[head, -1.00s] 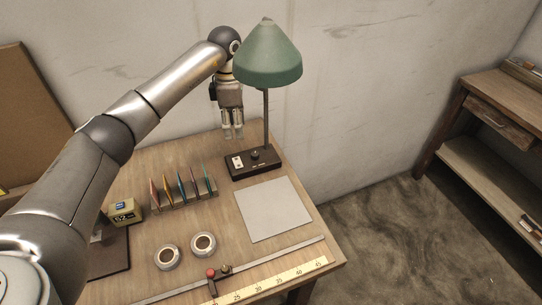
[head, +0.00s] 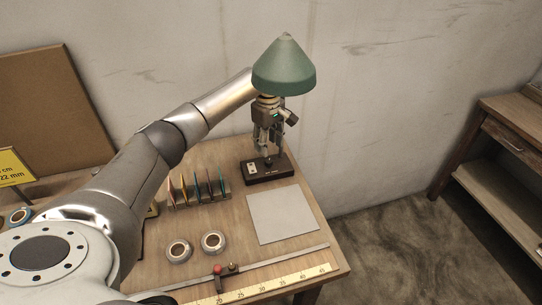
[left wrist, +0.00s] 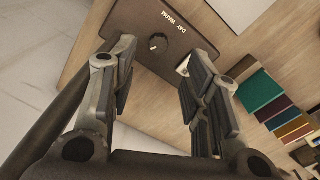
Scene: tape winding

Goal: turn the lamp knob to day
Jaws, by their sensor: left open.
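The green-shaded lamp (head: 285,68) stands at the back of the wooden table. My left gripper (head: 266,152) is open and points down over the base, below the shade. The fingers partly hide the knob in the head view.
A white switch plate (head: 252,169) sits on the base. A rack of coloured cards (head: 197,190) stands left of it, with two tape rolls (head: 213,242) in front. A pale sheet (head: 282,215) lies flat to the front right. A ruler (head: 262,285) runs along the front edge.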

